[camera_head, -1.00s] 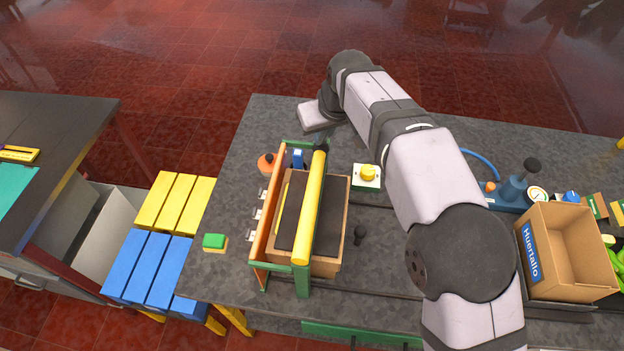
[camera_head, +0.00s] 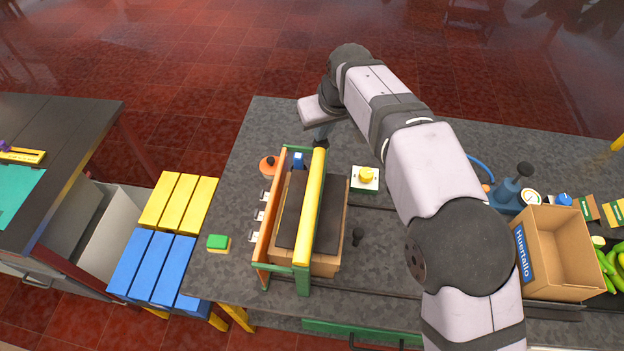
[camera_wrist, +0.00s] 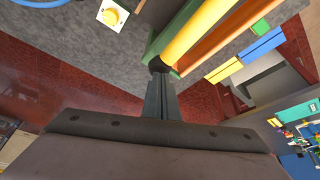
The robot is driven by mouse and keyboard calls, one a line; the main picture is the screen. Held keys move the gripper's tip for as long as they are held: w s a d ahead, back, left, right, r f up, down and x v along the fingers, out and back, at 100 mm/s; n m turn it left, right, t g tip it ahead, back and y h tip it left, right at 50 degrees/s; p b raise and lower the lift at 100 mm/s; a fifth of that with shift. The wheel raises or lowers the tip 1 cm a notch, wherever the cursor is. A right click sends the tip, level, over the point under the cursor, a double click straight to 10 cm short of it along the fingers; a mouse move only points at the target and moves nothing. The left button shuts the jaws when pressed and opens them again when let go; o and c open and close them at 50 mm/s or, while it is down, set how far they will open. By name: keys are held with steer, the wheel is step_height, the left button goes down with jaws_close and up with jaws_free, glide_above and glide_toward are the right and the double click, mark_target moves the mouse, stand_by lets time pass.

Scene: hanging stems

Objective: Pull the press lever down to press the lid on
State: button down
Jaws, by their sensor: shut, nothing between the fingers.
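The press is a green frame (camera_head: 302,280) with a long yellow bar (camera_head: 312,210) across its top, which I take to be the lever. Under it sits a cardboard box (camera_head: 318,268) with a dark top (camera_head: 290,220), perhaps the lid. The bar hides part of that top. My gripper (camera_head: 320,142) is shut and empty at the far end of the bar. In the wrist view the tips of my gripper (camera_wrist: 158,70) are close to the dark end of the yellow bar (camera_wrist: 195,32). I cannot tell whether they touch.
A green block (camera_head: 217,242) is at left. An open Huertallo carton (camera_head: 560,255) stands at far right. Grey tabletop (camera_head: 260,120) is clear behind the press.

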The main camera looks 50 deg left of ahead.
steer(key=shift+r+p, duration=1.55)
steer(key=shift+r, duration=0.45)
steer(key=w+d+f+m+h+b, duration=0.1)
steer(key=w+d+f+m+b, duration=0.1)
steer(key=w+d, duration=0.5)
steer(key=w+d+f+m+h+b, duration=0.15)
steer(key=w+d, duration=0.35)
steer(key=d, duration=0.5)
steer(key=w+d+f+m+b, duration=0.1)
steer(key=d+f+m, duration=0.1)
steer(key=d, duration=0.6)
steer(key=w+d+f+m+b, duration=0.1)
steer(key=w+d+f+m, duration=0.1)
steer(key=d, duration=0.6)
steer(key=s+d+f+m+h+b, duration=0.1)
steer(key=s+d+f+m, duration=0.15)
steer(key=d, duration=0.55)
steer(key=s+d+f+m+h+b, duration=0.1)
steer(key=s+d+f, duration=0.15)
steer(key=d, duration=0.55)
steer(key=s+d+f+m+g+b, duration=0.1)
steer(key=s+d+f+m, duration=0.3)
steer(key=s+d, duration=0.6)
steer(key=shift+s+f+b, duration=0.55)
steer(key=shift+f+b, duration=0.05)
steer(key=shift+f, duration=0.35)
